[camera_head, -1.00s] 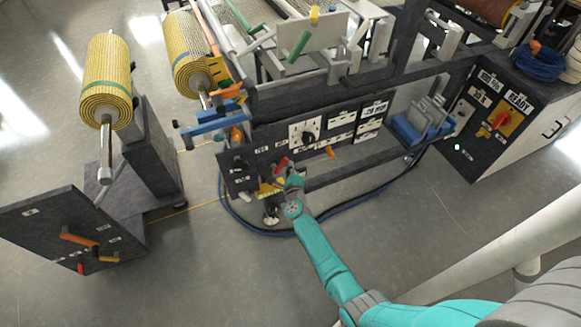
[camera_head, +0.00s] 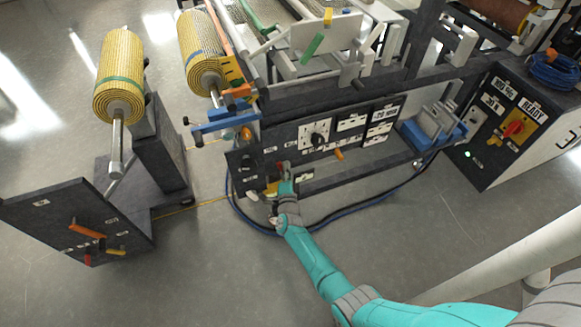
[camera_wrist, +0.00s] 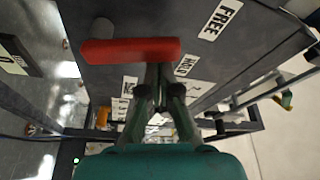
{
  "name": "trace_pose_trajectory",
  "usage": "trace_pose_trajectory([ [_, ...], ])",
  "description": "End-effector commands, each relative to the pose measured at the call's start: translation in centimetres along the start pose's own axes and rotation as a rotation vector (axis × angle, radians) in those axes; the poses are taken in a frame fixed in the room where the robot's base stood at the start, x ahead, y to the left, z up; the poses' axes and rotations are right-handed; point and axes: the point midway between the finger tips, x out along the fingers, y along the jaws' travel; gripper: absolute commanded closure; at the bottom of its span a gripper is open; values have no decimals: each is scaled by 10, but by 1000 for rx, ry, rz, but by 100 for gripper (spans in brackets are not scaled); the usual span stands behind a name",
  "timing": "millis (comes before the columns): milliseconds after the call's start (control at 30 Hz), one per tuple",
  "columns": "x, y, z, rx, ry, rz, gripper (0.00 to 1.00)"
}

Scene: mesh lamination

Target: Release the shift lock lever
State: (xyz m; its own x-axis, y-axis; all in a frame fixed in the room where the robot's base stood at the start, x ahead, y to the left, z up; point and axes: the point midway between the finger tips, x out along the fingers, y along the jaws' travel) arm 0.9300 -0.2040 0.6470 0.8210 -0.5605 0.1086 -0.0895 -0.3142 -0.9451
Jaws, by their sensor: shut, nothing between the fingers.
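A red lever (camera_wrist: 130,51) lies across the upper part of the wrist view, on a dark panel. Labels reading FREE (camera_wrist: 222,18) and HOLD (camera_wrist: 186,65) are beside its right end. I take it to be the shift lock lever; its own name label cannot be read. In the head view the red lever (camera_head: 281,165) shows small on the front panel, partly hidden by my gripper (camera_head: 286,178). In the wrist view my gripper (camera_wrist: 159,84) is shut and empty, its fingertips close to the lever's lower edge. I cannot tell whether they touch it.
The dark panel carries a black knob (camera_head: 316,139) and an orange handle (camera_head: 339,154) to the right. Blue brackets (camera_head: 225,126) jut out above left. A stand (camera_head: 70,220) with orange levers is at the left.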

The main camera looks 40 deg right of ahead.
Motion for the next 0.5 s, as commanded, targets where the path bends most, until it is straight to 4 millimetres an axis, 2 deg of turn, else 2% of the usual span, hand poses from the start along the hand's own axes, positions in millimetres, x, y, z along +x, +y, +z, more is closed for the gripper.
trace_pose_trajectory([
  [200,-3,-2,10,-152,-1,-52,100],
  [500,-6,-3,17,-275,-1,-95,100],
])
